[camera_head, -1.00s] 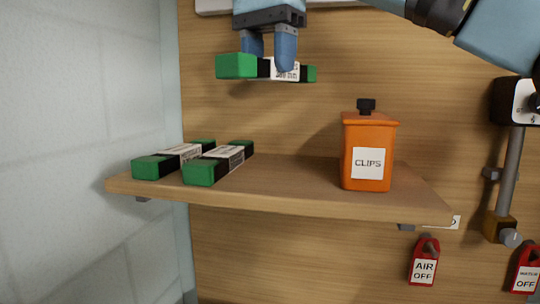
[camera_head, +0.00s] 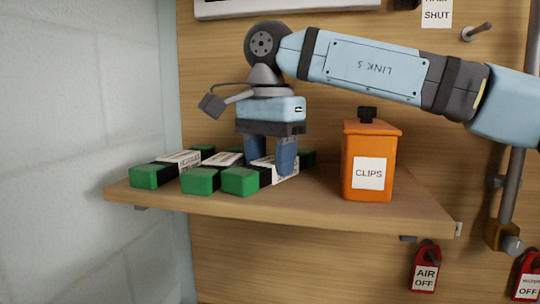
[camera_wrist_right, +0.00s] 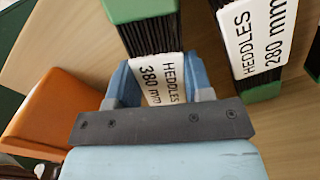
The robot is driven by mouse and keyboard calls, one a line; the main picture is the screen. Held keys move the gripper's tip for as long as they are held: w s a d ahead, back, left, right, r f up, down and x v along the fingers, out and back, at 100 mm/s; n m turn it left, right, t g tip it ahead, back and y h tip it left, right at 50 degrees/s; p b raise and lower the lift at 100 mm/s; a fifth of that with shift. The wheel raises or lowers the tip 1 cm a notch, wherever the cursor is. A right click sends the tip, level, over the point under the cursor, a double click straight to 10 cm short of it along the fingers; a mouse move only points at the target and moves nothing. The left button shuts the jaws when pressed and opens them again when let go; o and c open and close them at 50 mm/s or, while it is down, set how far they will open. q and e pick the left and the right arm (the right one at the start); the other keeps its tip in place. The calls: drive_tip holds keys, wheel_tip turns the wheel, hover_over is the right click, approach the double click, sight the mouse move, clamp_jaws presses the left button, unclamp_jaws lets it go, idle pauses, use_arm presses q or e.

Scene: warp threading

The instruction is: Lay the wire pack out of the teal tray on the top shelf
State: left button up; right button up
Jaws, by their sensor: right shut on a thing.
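The wire pack (camera_head: 240,181) has green ends, dark wires and a white label reading "HEDDLES 380 mm" in the right wrist view (camera_wrist_right: 163,82). My right gripper (camera_head: 271,165) is above it, shut on its labelled middle, and its fingers also show in the right wrist view (camera_wrist_right: 160,75). The pack is level, at the surface of the wooden shelf (camera_head: 330,213); whether it touches the wood I cannot tell. It lies right of two similar packs, the middle one (camera_head: 200,181) and the left one (camera_head: 150,176). The teal tray and my left gripper are not in view.
An orange CLIPS box (camera_head: 368,150) stands on the shelf to the right of the held pack, with a gap between. Bare shelf (camera_head: 420,205) shows right of the box. A pale wall (camera_head: 80,120) borders the left. Red tags (camera_head: 426,268) hang below.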

sight(269, 161)
drive_tip(key=shift+s, duration=0.15)
drive_tip(key=o, duration=1.2)
drive_tip(key=shift+a+f, duration=0.1)
wheel_tip(269, 161, up, 12)
drive_tip(key=b, duration=0.1)
drive_tip(key=shift+r, duration=0.2)
